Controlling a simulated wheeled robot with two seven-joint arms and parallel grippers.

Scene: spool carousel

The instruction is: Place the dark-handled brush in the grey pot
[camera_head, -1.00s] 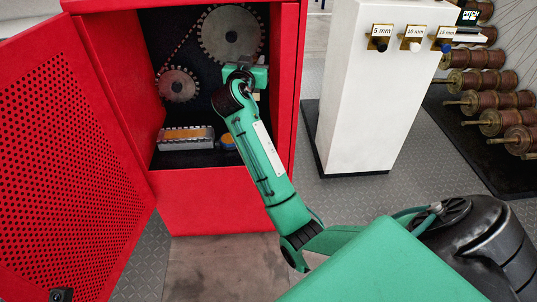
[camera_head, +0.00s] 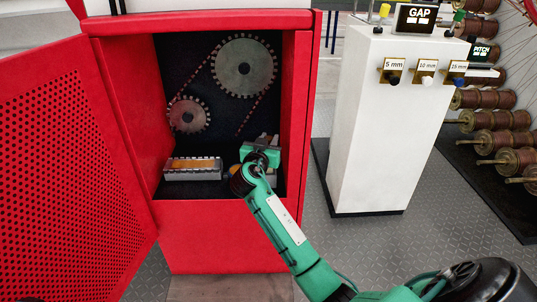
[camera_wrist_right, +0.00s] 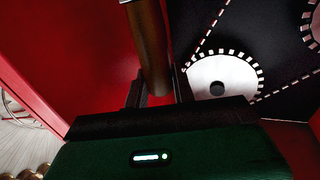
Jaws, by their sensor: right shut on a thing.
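My right gripper (camera_head: 262,152) is inside the red cabinet at its lower right. In the right wrist view the gripper (camera_wrist_right: 157,92) is shut on the dark-handled brush (camera_wrist_right: 152,50). The brown handle lies between the fingers, and a metal band shows at the top edge of the picture. The bristles are out of view. In the head view I cannot make out the brush. I cannot pick out a grey pot in either view. My left gripper is not in view.
The cabinet (camera_head: 225,235) has its perforated door (camera_head: 70,160) open at left. Inside are a large gear (camera_head: 243,67), a small gear (camera_head: 188,115) and a grey tray (camera_head: 192,175) with orange contents. A white pedestal (camera_head: 375,130) stands at right, near several spools (camera_head: 490,120).

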